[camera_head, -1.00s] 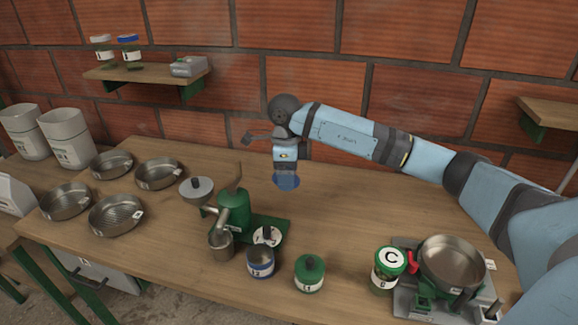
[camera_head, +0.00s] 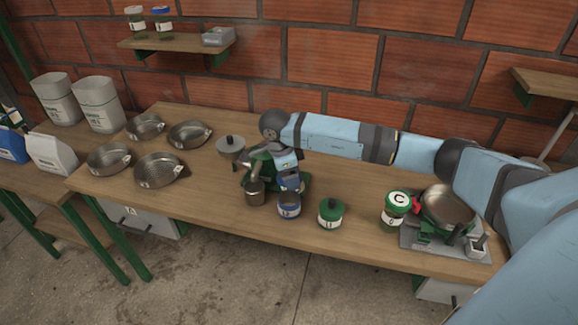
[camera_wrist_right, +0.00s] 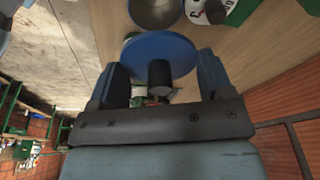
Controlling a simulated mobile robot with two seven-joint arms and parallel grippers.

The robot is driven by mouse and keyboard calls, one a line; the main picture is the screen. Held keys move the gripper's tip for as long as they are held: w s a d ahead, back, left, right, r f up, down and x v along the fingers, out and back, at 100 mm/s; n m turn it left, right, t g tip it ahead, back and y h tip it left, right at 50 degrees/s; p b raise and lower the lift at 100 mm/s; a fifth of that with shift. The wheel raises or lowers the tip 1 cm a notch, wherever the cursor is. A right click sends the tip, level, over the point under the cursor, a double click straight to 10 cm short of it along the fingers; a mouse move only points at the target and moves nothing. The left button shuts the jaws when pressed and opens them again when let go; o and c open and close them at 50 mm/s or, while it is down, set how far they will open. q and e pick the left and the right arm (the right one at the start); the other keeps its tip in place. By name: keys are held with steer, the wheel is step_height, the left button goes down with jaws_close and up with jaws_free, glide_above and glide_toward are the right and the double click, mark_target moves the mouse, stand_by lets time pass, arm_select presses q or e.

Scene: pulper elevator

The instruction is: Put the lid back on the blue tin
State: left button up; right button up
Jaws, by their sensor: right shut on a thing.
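The blue tin (camera_head: 288,211) stands open on the workbench, with a dark interior and a white label band. My right gripper (camera_head: 291,180) is shut on the blue lid, just behind and above the tin in the head view. In the right wrist view, the round lid (camera_wrist_right: 158,50) hangs beyond the fingers by its dark knob, which lies between the fingers of the right gripper (camera_wrist_right: 162,82). The lid is apart from an open metal vessel at the top of that view, which I cannot surely identify. My left gripper is not in view.
The green pulper (camera_head: 262,163) stands close behind and left of the tin, partly hidden by my right arm. A green lidded tin (camera_head: 331,214) and a C-marked jar (camera_head: 396,209) stand to the right. Several metal pans (camera_head: 158,169) lie at the left.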

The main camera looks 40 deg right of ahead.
steer(key=shift+a+f, duration=0.1)
steer(key=shift+f, duration=0.1)
steer(key=shift+f+b, duration=0.45)
steer(key=shift+f, duration=0.3)
steer(key=b+x, duration=0.1)
steer(key=x, duration=0.1)
steer(key=b+x, duration=0.1)
steer(key=x, duration=0.1)
steer(key=shift+w+a, duration=0.15)
steer(key=shift+a, duration=0.2)
steer(key=shift+f+b, duration=0.3)
steer(key=shift+b, duration=0.1)
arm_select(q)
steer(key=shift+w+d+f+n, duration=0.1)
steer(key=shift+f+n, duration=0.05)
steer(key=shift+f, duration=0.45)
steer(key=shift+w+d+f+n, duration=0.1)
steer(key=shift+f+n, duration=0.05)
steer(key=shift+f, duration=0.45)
arm_select(e)
steer(key=shift+f, duration=0.15)
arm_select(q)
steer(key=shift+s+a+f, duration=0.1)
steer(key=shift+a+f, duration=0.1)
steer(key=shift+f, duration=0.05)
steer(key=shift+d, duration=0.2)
